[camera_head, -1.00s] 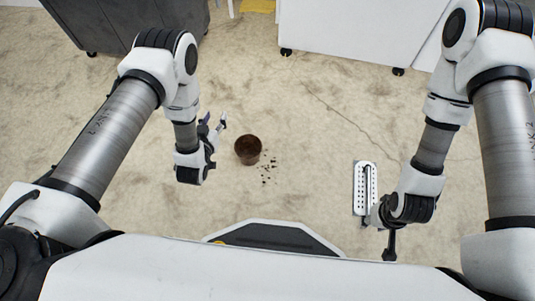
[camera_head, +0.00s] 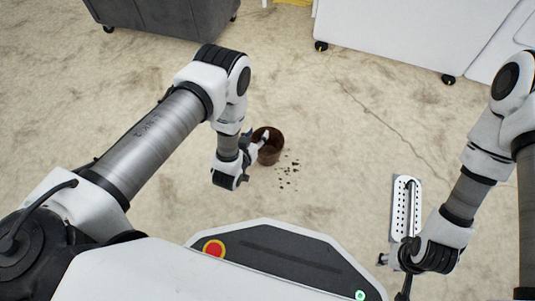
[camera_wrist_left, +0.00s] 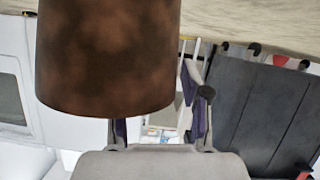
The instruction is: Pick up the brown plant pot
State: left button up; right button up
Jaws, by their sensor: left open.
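The brown plant pot (camera_head: 270,151) stands on the floor in the head view, with dark soil bits scattered beside it. My left gripper (camera_head: 258,138) is open at the pot's left side, with a pale finger overlapping its rim. In the left wrist view the pot (camera_wrist_left: 108,55) fills the upper left and covers part of one finger of my left gripper (camera_wrist_left: 162,110); the other finger shows clear to the right of the pot. I cannot tell whether a finger is inside the pot. My right gripper (camera_head: 404,285) hangs low at the right, its fingers unclear.
A white perforated strip (camera_head: 401,205) lies by my right forearm. A white cabinet on casters (camera_head: 390,35) and a grey cabinet (camera_head: 160,15) stand at the back. The floor between the pot and the cabinets is clear.

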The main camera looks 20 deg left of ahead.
pick_arm(q)
jog(key=shift+w, duration=0.1)
grip_shut()
jog(key=shift+r, duration=0.1)
